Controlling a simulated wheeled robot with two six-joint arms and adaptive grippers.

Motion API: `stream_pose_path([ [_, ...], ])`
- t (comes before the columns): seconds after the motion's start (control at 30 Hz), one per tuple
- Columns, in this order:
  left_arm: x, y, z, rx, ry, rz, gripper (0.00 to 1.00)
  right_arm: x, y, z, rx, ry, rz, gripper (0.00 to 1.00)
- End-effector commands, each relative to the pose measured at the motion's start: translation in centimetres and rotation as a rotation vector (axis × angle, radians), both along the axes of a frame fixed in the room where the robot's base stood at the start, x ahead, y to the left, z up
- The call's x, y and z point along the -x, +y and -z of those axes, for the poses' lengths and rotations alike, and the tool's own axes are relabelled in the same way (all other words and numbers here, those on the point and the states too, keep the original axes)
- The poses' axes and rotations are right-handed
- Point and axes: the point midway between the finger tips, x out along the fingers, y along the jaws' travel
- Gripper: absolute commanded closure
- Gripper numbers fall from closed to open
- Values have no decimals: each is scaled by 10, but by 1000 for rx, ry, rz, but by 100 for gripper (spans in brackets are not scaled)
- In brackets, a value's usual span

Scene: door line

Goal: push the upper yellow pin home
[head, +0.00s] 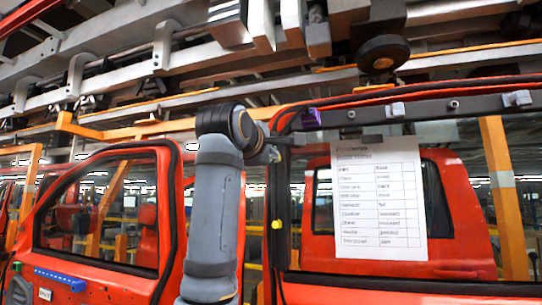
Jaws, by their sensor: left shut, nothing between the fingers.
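My left arm rises through the middle of the head view, and my left gripper (273,154) is at the dark edge strip of the right-hand red door. It is small and partly hidden by my own wrist; its fingers are shut with nothing held. A round yellow pin (277,224) stands out on the same strip, well below the gripper. The upper yellow pin does not show clearly; the gripper covers that part of the strip, with only a small yellowish patch beside it. I cannot tell whether the fingers touch a pin. My right gripper is not in view.
A red door (100,225) with an open window frame hangs at left. A printed sheet (365,198) hangs over the right door's window. A grey overhead conveyor with a black roller (383,53) runs above. Orange posts (503,190) stand behind.

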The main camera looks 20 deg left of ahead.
Motion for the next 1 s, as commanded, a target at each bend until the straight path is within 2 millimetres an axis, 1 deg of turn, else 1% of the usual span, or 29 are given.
stream_pose_path([
  [0.33,-7,0,0,0,0,0,100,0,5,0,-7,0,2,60],
  [0.63,-13,0,0,0,1,-1,100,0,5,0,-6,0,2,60],
  [0.9,-12,0,1,0,1,-1,100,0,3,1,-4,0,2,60],
  [1.0,-5,0,2,0,-2,0,100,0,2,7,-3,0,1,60],
])
